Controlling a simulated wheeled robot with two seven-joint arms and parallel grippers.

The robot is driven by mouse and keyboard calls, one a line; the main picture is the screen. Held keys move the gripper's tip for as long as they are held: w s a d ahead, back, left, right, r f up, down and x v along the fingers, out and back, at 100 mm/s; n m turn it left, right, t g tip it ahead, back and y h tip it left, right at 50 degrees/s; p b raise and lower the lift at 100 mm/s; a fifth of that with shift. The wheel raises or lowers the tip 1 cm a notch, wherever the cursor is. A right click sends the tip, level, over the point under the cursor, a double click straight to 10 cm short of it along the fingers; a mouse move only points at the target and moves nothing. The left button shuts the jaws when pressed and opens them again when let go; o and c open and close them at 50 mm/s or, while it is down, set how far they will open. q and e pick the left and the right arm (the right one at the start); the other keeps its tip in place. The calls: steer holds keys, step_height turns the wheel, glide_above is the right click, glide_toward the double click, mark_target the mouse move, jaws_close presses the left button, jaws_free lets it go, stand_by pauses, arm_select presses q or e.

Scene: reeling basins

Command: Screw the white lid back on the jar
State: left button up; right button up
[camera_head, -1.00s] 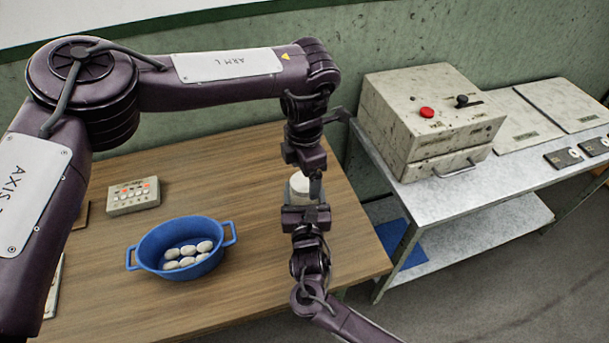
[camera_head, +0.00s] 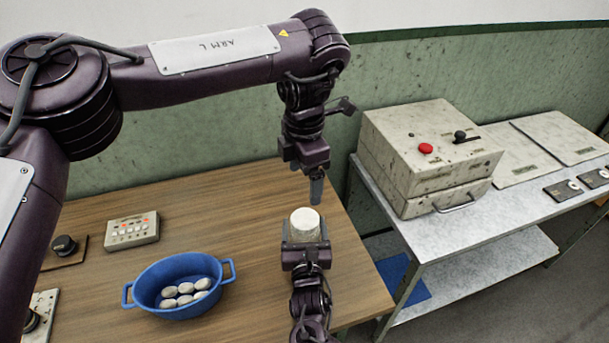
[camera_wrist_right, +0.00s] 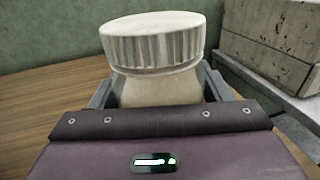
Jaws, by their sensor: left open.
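The white ribbed lid (camera_head: 305,220) sits on top of the jar (camera_wrist_right: 160,90); the lid fills the top of the right wrist view (camera_wrist_right: 155,42). I cannot tell how tightly it is threaded. My right gripper (camera_head: 305,245) has its fingers on both sides of the jar's body, below the lid, and appears shut on it. The jar stands upright over the table's right part. My left gripper (camera_head: 316,190) is open and empty, pointing down just above and behind the lid, apart from it.
A blue two-handled basin (camera_head: 178,300) with several whitish cocoons stands on the wooden table (camera_head: 240,240). A button box (camera_head: 131,231) is behind it. A metal bench (camera_head: 460,228) with a large beige box (camera_head: 430,155) is at the right. The table is clear between basin and jar.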

steer(key=o, duration=0.3)
steer(key=shift+s, duration=0.1)
steer(key=s, duration=0.7)
steer(key=shift+s+d+b, duration=0.25)
steer(key=shift+s+b, duration=0.05)
steer(key=shift+b, duration=0.1)
